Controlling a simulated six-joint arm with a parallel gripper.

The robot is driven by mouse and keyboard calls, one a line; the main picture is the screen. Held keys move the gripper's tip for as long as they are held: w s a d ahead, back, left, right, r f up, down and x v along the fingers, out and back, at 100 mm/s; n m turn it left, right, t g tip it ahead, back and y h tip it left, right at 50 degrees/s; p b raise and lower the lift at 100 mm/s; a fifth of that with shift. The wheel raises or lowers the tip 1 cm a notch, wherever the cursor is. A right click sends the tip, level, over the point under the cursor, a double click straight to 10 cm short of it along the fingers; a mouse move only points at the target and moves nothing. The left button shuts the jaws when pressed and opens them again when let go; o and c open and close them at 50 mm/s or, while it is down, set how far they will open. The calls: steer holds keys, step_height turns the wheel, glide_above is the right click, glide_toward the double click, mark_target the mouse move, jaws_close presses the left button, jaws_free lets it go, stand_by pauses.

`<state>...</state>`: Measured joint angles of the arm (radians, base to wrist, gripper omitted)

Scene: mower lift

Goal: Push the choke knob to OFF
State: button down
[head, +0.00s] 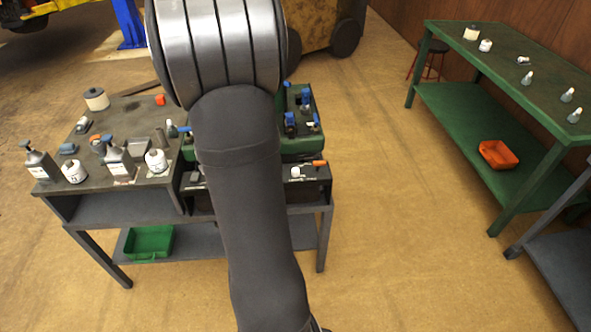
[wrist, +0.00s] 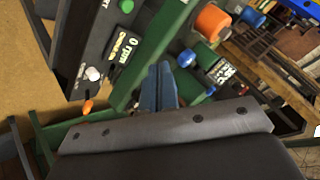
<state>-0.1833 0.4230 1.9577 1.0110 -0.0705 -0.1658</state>
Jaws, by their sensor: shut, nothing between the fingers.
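A dark control panel (head: 312,175) is on the front of the bench, partly hidden by my arm in the head view. It bears a white knob (head: 296,172) and an orange handle (head: 320,163). In the wrist view the white knob (wrist: 93,73) and the orange handle (wrist: 87,107) are at left, beside a small screen (wrist: 122,50) reading "0 rpm". The lettering by the knobs is too small to read, so I cannot tell which is the choke knob. My gripper (wrist: 160,84) is shut and empty, over the green machine frame, apart from both knobs. My arm hides it in the head view.
Several bottles and cans, including a grey bottle (head: 40,163), crowd the bench's left side. A green machine (head: 300,143) with blue-capped parts stands behind the panel. A green tray (head: 149,242) is on the lower shelf. The floor right of the bench is clear.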

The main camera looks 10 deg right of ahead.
stand_by(0.4)
steer(key=c, duration=1.7)
jaws_free()
steer(key=shift+w, duration=0.1)
steer(key=o, duration=0.5)
steer(key=w+d+n, duration=0.1)
steer(key=d+n, duration=0.1)
steer(key=w+d+n+g+y, duration=0.1)
steer(key=w+d+n, duration=0.1)
steer(key=shift+w+d+f+n, duration=0.15)
steer(key=shift+d+n, duration=0.05)
steer(key=shift+n, duration=0.2)
steer(key=shift+o, duration=0.2)
steer(key=n+g+y, duration=0.1)
steer(key=n+g, duration=0.4)
steer(key=n, duration=0.7)
glide_above(296, 169)
steer(key=s+d, duration=0.5)
steer(key=f, duration=0.1)
steer(key=x, duration=1.7)
steer(key=shift+s+a+f, duration=0.1)
steer(key=shift+s+a, duration=0.05)
steer(key=shift+a, duration=0.1)
jaws_close()
